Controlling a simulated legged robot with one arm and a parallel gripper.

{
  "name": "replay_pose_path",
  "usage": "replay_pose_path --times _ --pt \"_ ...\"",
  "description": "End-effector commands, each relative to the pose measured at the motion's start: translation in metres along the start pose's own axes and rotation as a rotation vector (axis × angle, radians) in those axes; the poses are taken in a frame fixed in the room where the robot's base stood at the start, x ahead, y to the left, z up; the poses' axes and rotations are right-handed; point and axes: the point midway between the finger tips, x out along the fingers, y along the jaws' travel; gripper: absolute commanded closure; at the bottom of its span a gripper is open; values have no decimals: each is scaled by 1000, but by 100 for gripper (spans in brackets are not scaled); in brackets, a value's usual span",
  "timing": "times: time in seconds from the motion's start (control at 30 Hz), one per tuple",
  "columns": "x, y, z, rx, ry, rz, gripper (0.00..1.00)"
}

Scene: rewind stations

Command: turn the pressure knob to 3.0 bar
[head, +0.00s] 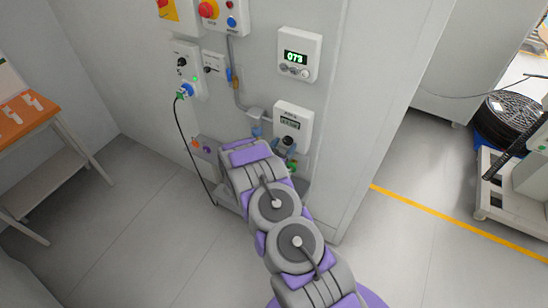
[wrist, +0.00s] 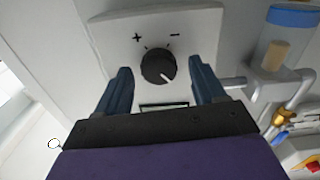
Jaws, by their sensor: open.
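The black pressure knob (wrist: 158,67) sits on a white box (wrist: 112,30) with plus and minus marks, seen upside down in the wrist view. Its white pointer line runs toward the lower right. My gripper (wrist: 163,85) is open, with one dark blue finger on each side of the knob; I cannot tell whether they touch it. In the head view the regulator box (head: 293,121) hangs on the grey wall with a small display, too small to read surely.
Above the regulator box is another box with a green display (head: 299,55). Pipes (wrist: 290,100) and a blue-capped part (wrist: 287,35) stand to the right in the wrist view. A black cable (head: 184,135) hangs at the left. A wooden table (head: 30,125) stands at far left.

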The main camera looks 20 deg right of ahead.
Motion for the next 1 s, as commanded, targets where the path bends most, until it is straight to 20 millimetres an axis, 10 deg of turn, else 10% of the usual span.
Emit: replay_pose_path --times 1.0 --pt "-162 -2 1 -1 0 -3 31"
